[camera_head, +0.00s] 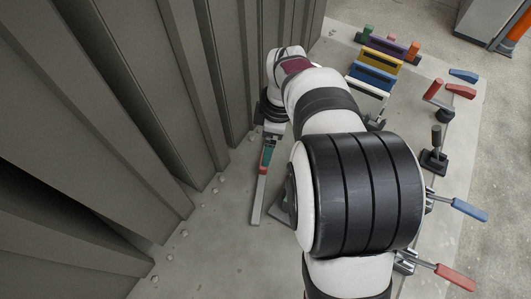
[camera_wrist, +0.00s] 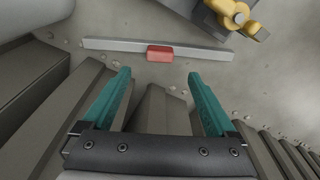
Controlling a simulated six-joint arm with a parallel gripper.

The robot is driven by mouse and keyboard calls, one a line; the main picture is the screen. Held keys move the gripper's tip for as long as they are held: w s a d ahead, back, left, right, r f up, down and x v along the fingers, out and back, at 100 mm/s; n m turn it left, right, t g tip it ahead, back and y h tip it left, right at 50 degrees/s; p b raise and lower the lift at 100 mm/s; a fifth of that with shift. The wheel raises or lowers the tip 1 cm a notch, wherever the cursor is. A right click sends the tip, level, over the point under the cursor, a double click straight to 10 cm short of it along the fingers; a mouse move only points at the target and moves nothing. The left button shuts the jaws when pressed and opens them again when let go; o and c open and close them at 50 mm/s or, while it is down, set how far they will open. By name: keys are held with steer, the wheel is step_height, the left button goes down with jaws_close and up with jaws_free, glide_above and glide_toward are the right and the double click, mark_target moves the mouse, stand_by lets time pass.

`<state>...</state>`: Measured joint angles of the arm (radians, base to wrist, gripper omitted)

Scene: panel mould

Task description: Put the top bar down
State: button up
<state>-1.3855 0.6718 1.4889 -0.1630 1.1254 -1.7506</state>
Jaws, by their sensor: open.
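A long, straight light-grey bar (camera_head: 259,203) lies flat on the pale slab, below my gripper in the head view. In the wrist view a grey bar (camera_wrist: 110,44) crosses near the top, with a red block (camera_wrist: 160,53) at its middle. I cannot tell for sure that this is the top bar. My gripper (camera_wrist: 160,76) shows two teal fingers spread apart with nothing between them, and the bar lies beyond their tips, apart from them. In the head view my gripper (camera_head: 267,155) is small and partly hidden by my arm.
Tall grey ribbed panels (camera_head: 120,90) stand close along the left. Small studs dot the slab (camera_head: 215,240) beside them. A rack with blue, yellow and white bars (camera_head: 376,68) stands at the back. Clamps with blue (camera_head: 469,210) and red (camera_head: 455,277) handles line the right edge.

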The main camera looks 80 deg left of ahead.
steer(key=w+d+r+m, duration=0.5)
steer(key=w+d+m, duration=0.3)
steer(key=d, duration=0.3)
steer(key=w+d+r+m, duration=0.6)
steer(key=w+d+m, duration=0.15)
steer(key=d, duration=0.25)
steer(key=s+d+m, duration=0.4)
steer(key=d+m, duration=0.7)
steer(key=s+d+f+m+t+y, duration=0.1)
steer(key=s+d+m, duration=0.3)
steer(key=d+m, duration=0.6)
steer(key=shift+s+d+f+m, duration=0.2)
steer(key=shift+s+d+m, duration=0.15)
steer(key=shift+d, duration=0.05)
